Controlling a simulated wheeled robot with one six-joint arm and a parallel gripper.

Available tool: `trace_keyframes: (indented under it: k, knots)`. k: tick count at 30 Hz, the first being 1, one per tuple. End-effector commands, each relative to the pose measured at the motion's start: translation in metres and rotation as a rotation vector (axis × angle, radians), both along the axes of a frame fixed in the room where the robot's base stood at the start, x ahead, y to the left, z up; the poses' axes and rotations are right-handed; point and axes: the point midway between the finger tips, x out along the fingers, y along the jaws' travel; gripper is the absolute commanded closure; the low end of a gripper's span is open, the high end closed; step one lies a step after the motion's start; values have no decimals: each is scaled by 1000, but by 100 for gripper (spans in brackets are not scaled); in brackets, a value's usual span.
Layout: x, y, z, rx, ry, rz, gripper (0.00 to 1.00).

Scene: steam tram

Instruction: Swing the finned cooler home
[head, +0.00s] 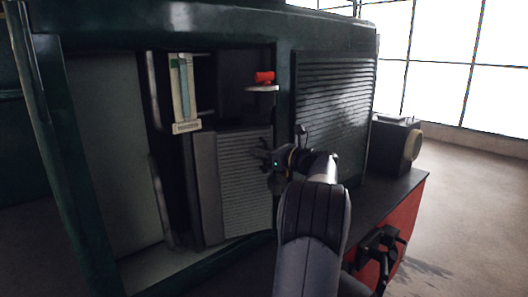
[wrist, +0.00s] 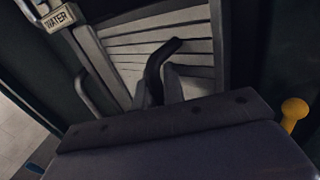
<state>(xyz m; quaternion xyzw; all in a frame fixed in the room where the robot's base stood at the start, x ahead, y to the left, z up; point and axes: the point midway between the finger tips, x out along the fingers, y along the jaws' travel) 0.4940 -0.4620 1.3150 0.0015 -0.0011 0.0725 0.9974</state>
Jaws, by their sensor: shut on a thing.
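The finned cooler (head: 246,178) is a grey panel with horizontal ribs, standing in the open bay of the dark green tram body. Its light fins also fill the upper middle of the wrist view (wrist: 195,30). My gripper (head: 270,158) is at the cooler's right edge. In the wrist view its fingers (wrist: 163,88) are shut on a black bent handle (wrist: 163,55) in front of the fins. Part of the cooler's right edge is hidden behind my gripper. I cannot tell how far the cooler stands from its seat.
A water gauge (head: 185,92) stands above and left of the cooler, its label reading WATER in the wrist view (wrist: 59,18). A red knob (head: 264,77) sits above the cooler. A louvred panel (head: 335,115) is to the right, above a red beam (head: 404,230). Open floor lies right.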

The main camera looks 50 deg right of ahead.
Motion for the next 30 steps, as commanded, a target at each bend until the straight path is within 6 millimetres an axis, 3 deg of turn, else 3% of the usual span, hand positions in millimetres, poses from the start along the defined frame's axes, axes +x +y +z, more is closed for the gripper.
trace_keyframes:
  k: [1,14,15,18,21,30]
  knots:
    - [6,-5,13,-8,-19,-41,100]
    - [6,-5,13,-8,-19,-41,100]
    - [6,-5,13,-8,-19,-41,88]
    - [6,-5,13,-8,-19,-41,80]
    - [2,-1,9,-6,-9,-12,80]
    - [-15,-13,7,-3,-5,-18,80]
